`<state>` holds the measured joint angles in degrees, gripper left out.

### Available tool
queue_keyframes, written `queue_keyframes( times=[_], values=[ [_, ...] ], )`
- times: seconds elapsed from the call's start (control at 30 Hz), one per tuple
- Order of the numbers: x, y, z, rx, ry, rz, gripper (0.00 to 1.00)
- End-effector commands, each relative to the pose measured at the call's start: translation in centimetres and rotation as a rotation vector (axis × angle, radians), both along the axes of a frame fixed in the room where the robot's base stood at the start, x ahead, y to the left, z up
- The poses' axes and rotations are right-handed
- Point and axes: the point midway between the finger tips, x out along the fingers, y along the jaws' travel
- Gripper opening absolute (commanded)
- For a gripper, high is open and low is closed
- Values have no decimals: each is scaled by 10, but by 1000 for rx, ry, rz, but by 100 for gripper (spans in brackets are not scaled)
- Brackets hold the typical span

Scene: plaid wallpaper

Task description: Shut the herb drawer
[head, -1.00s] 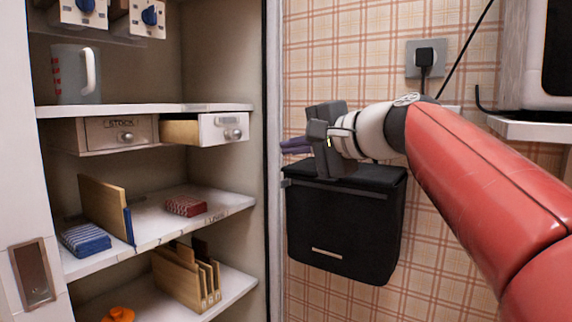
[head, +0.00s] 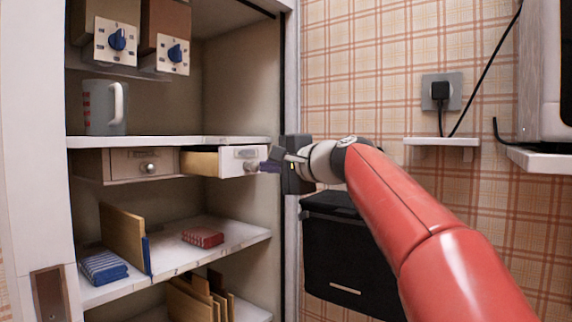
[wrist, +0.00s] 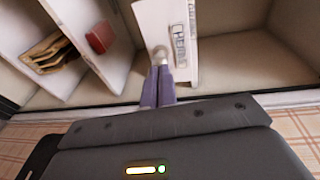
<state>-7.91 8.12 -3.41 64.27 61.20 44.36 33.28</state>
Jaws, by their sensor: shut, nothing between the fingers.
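The herb drawer (head: 226,162) is the right-hand drawer under the cabinet's upper shelf. It stands pulled out, with its wooden side showing, and has a white front with a label and a small round knob. In the wrist view its front (wrist: 181,38) shows the label, too blurred to read surely, and the knob (wrist: 160,54). My gripper (head: 263,167) is shut, its purple fingers pointing left at the knob end of the front. In the wrist view the fingertips (wrist: 159,70) are together right at the knob; I cannot tell whether they touch it.
A closed drawer (head: 133,163) sits left of it. A mug (head: 102,107) stands on the shelf above. Red (head: 203,239) and blue (head: 103,267) packets lie on the shelf below. A black box (head: 345,250) hangs on the plaid wall below my arm, right of the cabinet edge.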

Motion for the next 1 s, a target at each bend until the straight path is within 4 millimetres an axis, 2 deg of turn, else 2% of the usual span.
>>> queue_keyframes(
  times=[0.67, 0.87, 1.0],
  values=[
    [12, 13, 1, 1, 1, 0, 0],
    [31, 38, 3, 0, 4, 3, 0],
    [50, 62, 5, 0, 4, 4, 0]
  ],
)
